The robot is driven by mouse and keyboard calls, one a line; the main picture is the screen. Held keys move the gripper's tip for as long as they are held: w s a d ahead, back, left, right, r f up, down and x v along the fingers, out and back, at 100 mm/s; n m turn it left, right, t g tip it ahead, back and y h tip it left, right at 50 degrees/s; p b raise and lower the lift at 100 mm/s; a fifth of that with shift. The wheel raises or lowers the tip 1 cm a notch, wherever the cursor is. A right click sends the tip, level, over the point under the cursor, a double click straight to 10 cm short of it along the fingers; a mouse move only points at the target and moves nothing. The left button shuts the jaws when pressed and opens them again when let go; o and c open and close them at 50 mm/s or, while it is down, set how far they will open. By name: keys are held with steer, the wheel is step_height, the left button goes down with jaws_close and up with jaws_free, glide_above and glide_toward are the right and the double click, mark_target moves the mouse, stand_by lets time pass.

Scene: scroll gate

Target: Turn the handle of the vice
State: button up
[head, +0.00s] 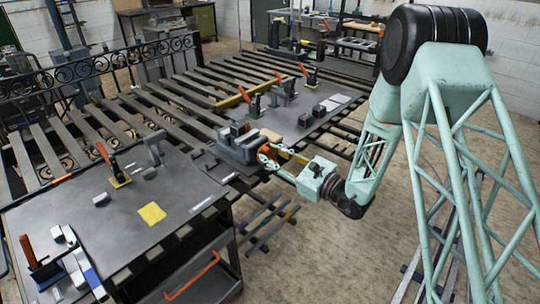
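The vice (236,147) is a grey-blue block-like body at the near edge of the dark work surface, in the middle of the head view. My gripper (268,156) is pale green and reaches in from the right, with its fingertips close against the right side of the vice. I cannot make out the vice's handle; it is small or hidden behind the fingers. The fingers are too small in the picture to tell whether they are open or shut, or whether they touch anything.
A dark bench (110,220) with clamps and a yellow pad (152,213) stands at the near left. An orange-handled clamp (255,103) stands behind the vice. A slatted welding table with a scrolled iron gate panel (100,68) lies behind. Open floor (310,260) is at the lower right.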

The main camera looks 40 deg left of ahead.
steer(key=shift+c, duration=0.3)
jaws_close()
steer(key=shift+m, duration=0.3)
steer(key=shift+w+m+p, duration=0.15)
steer(key=shift+m+p, duration=0.8)
steer(key=shift+m, duration=0.95)
steer(key=shift+o, duration=0.3)
jaws_free()
